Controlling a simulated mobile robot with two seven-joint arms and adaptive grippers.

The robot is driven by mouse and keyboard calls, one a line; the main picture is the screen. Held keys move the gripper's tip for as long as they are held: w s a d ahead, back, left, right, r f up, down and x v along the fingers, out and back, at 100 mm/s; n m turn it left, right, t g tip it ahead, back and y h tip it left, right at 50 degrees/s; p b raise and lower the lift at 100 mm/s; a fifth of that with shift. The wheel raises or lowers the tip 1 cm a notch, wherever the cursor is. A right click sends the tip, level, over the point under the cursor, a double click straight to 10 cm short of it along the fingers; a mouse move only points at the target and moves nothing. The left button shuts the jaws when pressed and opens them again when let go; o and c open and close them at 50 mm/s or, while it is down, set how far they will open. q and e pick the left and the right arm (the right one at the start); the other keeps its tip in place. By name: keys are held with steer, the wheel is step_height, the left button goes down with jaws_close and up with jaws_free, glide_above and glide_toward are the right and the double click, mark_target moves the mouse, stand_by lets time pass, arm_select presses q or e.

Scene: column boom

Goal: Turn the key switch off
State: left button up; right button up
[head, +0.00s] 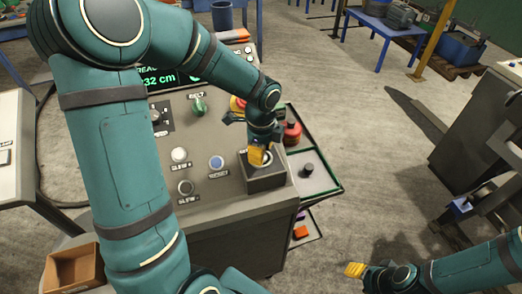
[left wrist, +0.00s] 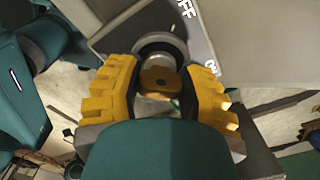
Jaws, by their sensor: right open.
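The key switch sits on a grey box (head: 262,181) at the right front corner of the control console. In the left wrist view its round metal collar (left wrist: 160,46) and a brass-coloured key (left wrist: 157,82) show, with "FF" lettering on the plate beyond. My left gripper (head: 257,156) is right over the switch. In the left wrist view its yellow fingers (left wrist: 160,90) stand on either side of the key, with a gap visible at each side. In the head view the gripper hides most of the key. My right gripper (head: 355,270) is open and empty, low at the right.
The console face carries a white button (head: 179,155), a blue button (head: 217,162), a dark button (head: 186,188) and a green knob (head: 199,106). A wooden box (head: 74,268) is at lower left.

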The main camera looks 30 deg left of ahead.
arm_select(q)
steer(key=shift+n, duration=0.4)
steer(key=n, duration=0.3)
steer(key=shift+b, duration=0.3)
steer(key=n, duration=0.4)
steer(key=shift+f+b, duration=0.1)
steer(key=shift+b, duration=0.3)
steer(key=n, duration=0.4)
steer(key=shift+n+b, duration=0.4)
steer(key=shift+n, duration=1.6)
steer(key=o, duration=1.2)
